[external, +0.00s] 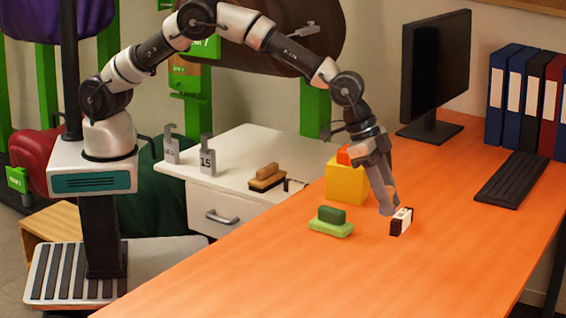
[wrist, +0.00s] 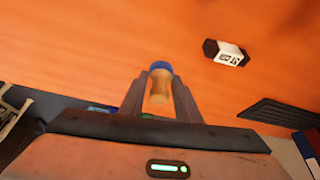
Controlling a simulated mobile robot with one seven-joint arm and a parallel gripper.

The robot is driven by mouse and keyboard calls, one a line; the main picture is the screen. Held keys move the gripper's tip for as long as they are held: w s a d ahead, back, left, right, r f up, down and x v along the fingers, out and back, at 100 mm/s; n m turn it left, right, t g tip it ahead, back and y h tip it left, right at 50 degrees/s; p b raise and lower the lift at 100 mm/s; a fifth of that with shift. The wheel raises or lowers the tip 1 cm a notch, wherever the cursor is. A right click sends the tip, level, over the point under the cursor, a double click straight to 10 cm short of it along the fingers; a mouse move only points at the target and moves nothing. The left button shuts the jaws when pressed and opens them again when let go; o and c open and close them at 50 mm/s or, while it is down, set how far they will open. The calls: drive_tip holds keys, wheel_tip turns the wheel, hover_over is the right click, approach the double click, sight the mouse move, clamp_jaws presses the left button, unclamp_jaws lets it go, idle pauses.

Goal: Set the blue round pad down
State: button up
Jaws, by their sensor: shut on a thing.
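My gripper (external: 387,203) points down over the orange desk, in front of the yellow box. In the wrist view, my gripper (wrist: 160,88) is shut on the blue round pad (wrist: 160,66), a small tan cylinder with a blue round end. The blue end faces away from the palm, toward the desk. In the external view the fingers hide most of the pad. I cannot tell whether the blue end touches the desk or hangs just above it.
A small black-and-white block (external: 401,221) stands just right of my fingertips; it also shows in the wrist view (wrist: 227,53). A green sponge-like block (external: 331,221) lies to the left. A yellow box (external: 347,182), keyboard (external: 511,179) and monitor (external: 436,75) stand behind. The front desk is clear.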

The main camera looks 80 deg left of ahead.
drive_tip(key=shift+s+d, duration=0.6)
drive_tip(key=shift+s, duration=0.1)
drive_tip(key=f, duration=0.3)
drive_tip(key=f+b, duration=0.1)
drive_tip(key=f, duration=0.6)
drive_tip(key=shift+s+d, duration=0.25)
drive_tip(key=shift+f+b, duration=0.15)
drive_tip(key=shift+b, duration=0.15)
drive_tip(key=o, duration=1)
